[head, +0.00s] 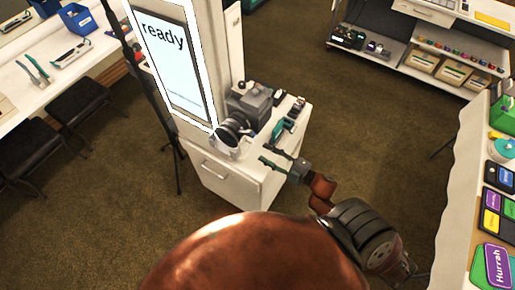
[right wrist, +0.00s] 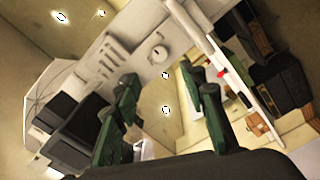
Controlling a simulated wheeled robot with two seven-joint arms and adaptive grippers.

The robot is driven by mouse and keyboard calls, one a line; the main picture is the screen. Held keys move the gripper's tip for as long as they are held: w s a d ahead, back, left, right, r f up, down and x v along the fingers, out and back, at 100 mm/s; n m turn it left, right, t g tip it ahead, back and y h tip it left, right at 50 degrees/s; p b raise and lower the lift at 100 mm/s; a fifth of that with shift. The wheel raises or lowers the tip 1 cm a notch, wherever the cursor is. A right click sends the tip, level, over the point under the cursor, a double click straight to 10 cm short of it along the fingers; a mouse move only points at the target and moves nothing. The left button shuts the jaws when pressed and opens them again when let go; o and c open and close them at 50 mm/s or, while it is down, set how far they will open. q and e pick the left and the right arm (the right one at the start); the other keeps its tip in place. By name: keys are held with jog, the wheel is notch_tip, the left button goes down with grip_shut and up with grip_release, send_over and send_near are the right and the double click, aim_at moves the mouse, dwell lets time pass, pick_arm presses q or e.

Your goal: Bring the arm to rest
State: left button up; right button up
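My right arm reaches forward from the lower right in the head view. Its right gripper (head: 267,153) is beside the front right edge of a white cabinet (head: 232,177) that has a drawer. In the right wrist view, the green fingers of the right gripper (right wrist: 162,80) stand apart with nothing held between them. Behind them show a pale structure with a round knob (right wrist: 159,52) and a light-coloured ceiling or wall. My left gripper is not in view.
On the cabinet are a camera-like device (head: 235,127) and small coloured items. Behind it a lit "ready" screen (head: 178,55) stands by a dark stand. A table with colourful cards (head: 497,266) is at the right, stools (head: 77,97) at the left. Brown floor is open between.

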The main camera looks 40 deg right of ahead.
jog(key=shift+s+d, duration=0.25)
jog(key=shift+s, duration=0.35)
jog(key=shift+f, duration=0.1)
jog(key=s+d+f+m+g+h+b, duration=0.1)
jog(key=s+d+f+m+g+h, duration=0.15)
jog(key=f, duration=0.95)
jog(key=s+d+f+m+g+h+b, duration=0.15)
jog(key=s+f+m, duration=0.25)
jog(key=f, duration=0.9)
jog(key=s+d+f+m+g+h, duration=0.2)
jog(key=s+d+f+m+h, duration=0.15)
jog(key=f, duration=0.85)
jog(key=s+a+f+m+g+b, duration=0.1)
jog(key=s+a+f+g, duration=0.4)
jog(key=s+f, duration=0.6)
jog(key=s+a+f+m+g, duration=0.4)
jog(key=s+f, duration=0.8)
jog(key=s, duration=0.4)
jog(key=shift+s+a+g+b, duration=0.35)
jog(key=shift+a+g, duration=0.15)
jog(key=shift+a, duration=0.1)
